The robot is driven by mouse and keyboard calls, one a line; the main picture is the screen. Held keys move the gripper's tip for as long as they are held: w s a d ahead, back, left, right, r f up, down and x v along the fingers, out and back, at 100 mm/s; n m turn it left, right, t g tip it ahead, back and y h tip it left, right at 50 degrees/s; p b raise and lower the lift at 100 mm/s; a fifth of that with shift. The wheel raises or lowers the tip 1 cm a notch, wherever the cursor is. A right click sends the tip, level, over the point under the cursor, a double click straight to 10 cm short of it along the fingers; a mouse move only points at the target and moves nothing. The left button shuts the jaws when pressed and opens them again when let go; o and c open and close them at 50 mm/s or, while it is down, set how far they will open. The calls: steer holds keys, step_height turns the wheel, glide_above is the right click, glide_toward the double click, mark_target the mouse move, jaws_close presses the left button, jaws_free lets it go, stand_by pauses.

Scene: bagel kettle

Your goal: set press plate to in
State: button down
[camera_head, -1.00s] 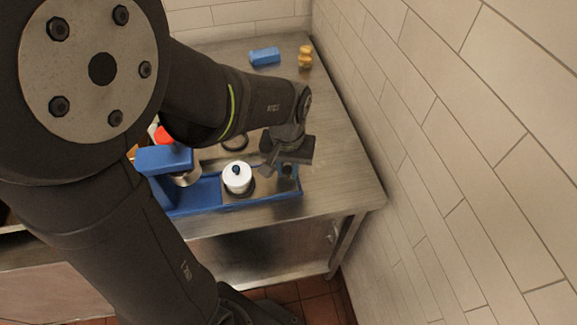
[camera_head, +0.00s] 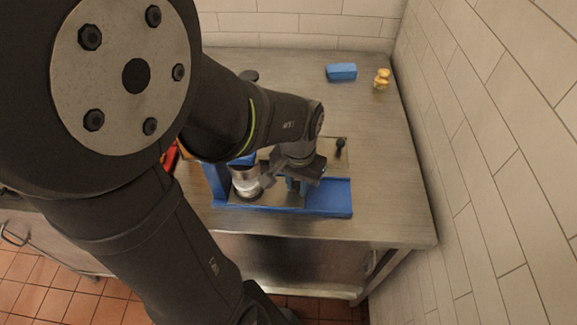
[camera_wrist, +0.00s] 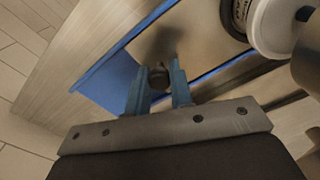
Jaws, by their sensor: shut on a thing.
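The blue press (camera_head: 215,180) stands near the table's front edge. Its silver ram (camera_head: 246,185) is at the left end of the blue base (camera_head: 332,193). The metal press plate (camera_head: 275,196) lies toward the press side of the base, leaving the right end bare blue. My gripper (camera_head: 294,186) is shut on the plate's dark knob (camera_wrist: 158,77), seen between the two fingers in the wrist view.
A blue block (camera_head: 341,72) and a yellow stacked object (camera_head: 382,78) stand at the back right. A dark knob (camera_head: 340,144) shows behind the base. Something red (camera_head: 170,157) lies at the left.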

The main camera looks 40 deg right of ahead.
steer(key=c, duration=1.3)
jaws_free()
steer(key=shift+w+a, duration=0.2)
step_height(320, 180, up, 18)
steer(key=shift+f, duration=0.25)
steer(key=shift+f, duration=0.1)
step_height(320, 180, down, 17)
steer(key=shift+s+f, duration=0.1)
steer(key=shift+f, duration=0.1)
steer(key=shift+d, duration=0.15)
